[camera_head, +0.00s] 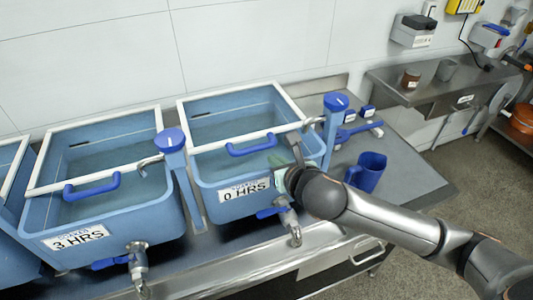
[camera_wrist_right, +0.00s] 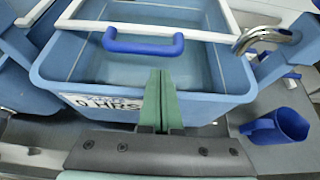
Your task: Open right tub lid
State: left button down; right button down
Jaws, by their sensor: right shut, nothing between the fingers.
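The right tub (camera_head: 230,203) is blue and carries a "0 HRS" label. Its lid, a white frame (camera_head: 183,125) with a clear panel, lies across the top. A blue handle (camera_head: 251,146) is on the lid's front bar; the handle also shows in the right wrist view (camera_wrist_right: 143,47). My right gripper (camera_head: 279,163) is at the tub's front right rim, below and right of the handle. In the right wrist view its green fingers (camera_wrist_right: 160,78) are together and empty, pointing toward the handle but apart from it. My left gripper is not in view.
A similar tub marked "3 HRS" (camera_head: 105,232) stands to the left. A blue-topped post with a metal spout (camera_head: 336,105) rises beside the right tub. A blue jug (camera_head: 367,172) stands on the steel counter (camera_head: 408,182), right of my gripper. A tap (camera_head: 291,226) projects below the tub.

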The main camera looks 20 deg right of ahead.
jog(key=shift+x, duration=2.95)
jog(key=shift+r, duration=0.15)
